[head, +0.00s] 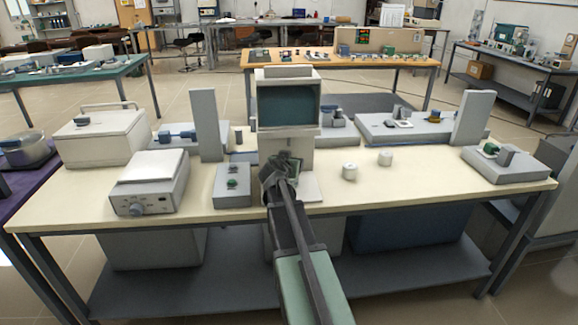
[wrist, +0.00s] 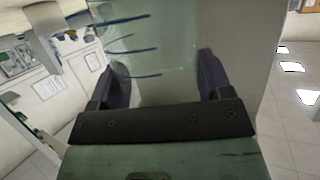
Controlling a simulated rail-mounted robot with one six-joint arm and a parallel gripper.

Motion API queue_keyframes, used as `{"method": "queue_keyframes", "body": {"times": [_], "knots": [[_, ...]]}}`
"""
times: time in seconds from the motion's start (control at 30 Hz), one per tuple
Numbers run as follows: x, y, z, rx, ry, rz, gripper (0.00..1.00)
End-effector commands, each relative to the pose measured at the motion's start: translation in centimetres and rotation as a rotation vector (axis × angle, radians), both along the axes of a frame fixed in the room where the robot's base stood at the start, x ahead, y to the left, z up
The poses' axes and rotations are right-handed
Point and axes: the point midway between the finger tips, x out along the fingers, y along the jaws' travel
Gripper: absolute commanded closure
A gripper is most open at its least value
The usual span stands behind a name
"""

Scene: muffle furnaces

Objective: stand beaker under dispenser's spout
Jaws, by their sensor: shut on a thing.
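The dispenser (head: 288,72) stands at the middle of the cream bench, with a dark teal window in its upper box and a pale base (head: 307,188) below. I cannot make out its spout. My gripper (head: 284,163) is in front of the dispenser's lower part, below the box, and covers part of it. In the wrist view my gripper (wrist: 163,80) has its two dark fingers on either side of a clear beaker (wrist: 150,45) with blue marks, and is shut on it. In the head view the beaker is mostly hidden by my gripper. I cannot tell whether it touches the base.
A grey box with a green knob (head: 233,184) sits left of the dispenser, and a hotplate-like unit (head: 150,182) farther left. A grey device (head: 510,164) is at the right end. The bench front right is clear.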

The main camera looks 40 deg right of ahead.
Motion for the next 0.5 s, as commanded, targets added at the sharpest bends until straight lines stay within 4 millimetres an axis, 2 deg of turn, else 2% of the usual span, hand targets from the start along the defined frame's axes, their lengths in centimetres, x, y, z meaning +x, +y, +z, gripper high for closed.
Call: {"method": "queue_keyframes", "body": {"times": [0.07,0.1,0.23,0.5], "knots": [[0.00,0.00,-0.45,0.000,0.000,0.000,0.52],[0.00,0.00,-0.24,0.000,0.000,0.000,0.22],[0.00,0.01,-0.22,0.000,0.000,0.000,0.02],[-0.01,0.01,-0.02,0.000,0.000,0.000,0.02]]}}
